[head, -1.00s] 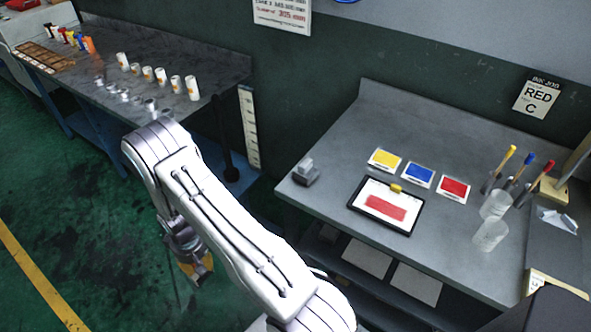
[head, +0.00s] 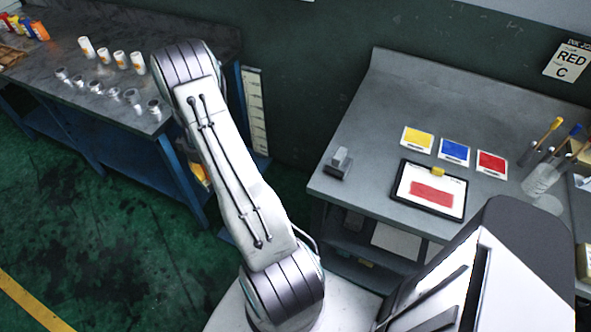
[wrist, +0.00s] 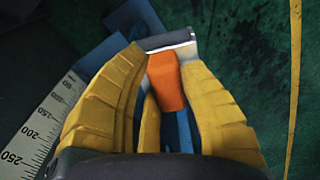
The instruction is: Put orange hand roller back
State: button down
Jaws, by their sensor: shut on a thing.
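My gripper (wrist: 162,62) shows in the wrist view, with ribbed yellow fingers closed on both sides of an orange hand roller (wrist: 166,82). Its orange handle lies between the fingers, and a dark grey bar with a pale edge crosses at the fingertips. A blue part shows below the orange, partly hidden by the fingers. In the head view only a small yellow part of my gripper (head: 200,174) shows behind my arm, beside the blue-legged bench (head: 120,150). The roller cannot be made out there.
The left bench holds white cylinders (head: 120,58), small metal cups (head: 132,96) and coloured items (head: 40,30) at its far end. The right table (head: 350,205) holds colour cards (head: 454,151), a tablet-like board (head: 430,214) and brushes. Green floor (head: 110,260) is open at lower left.

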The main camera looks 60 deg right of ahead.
jog(key=s+d+r+m+b, duration=0.15)
jog(key=s+d+r, duration=0.35)
jog(key=s+d, duration=0.65)
jog(key=s+d+r+m+b, duration=0.15)
jog(key=s+d+r, duration=0.35)
jog(key=s+d, duration=0.65)
jog(key=s+d+r+m+b, duration=0.15)
jog(key=s+r, duration=0.35)
jog(key=s, duration=0.9)
jog(key=s+d+r+m+b, duration=0.15)
jog(key=s+r, duration=0.35)
jog(key=s, duration=0.8)
jog(key=shift+w+a+f+p, duration=0.6)
jog(key=shift+w+a+f, duration=0.5)
jog(key=shift+a, duration=0.4)
jog(key=shift+w+a+f+p, duration=0.6)
jog(key=shift+w+a+f, duration=0.5)
jog(key=shift+a, duration=0.4)
jog(key=shift+w+a+f+p, duration=0.6)
jog(key=shift+w+a+f, duration=0.45)
jog(key=shift+a, duration=0.45)
jog(key=shift+f+p, duration=0.65)
jog(key=shift+p, duration=0.3)
jog(key=shift+f+p, duration=0.9)
jog(key=shift+f, duration=0.45)
jog(key=shift+f, duration=0.15)
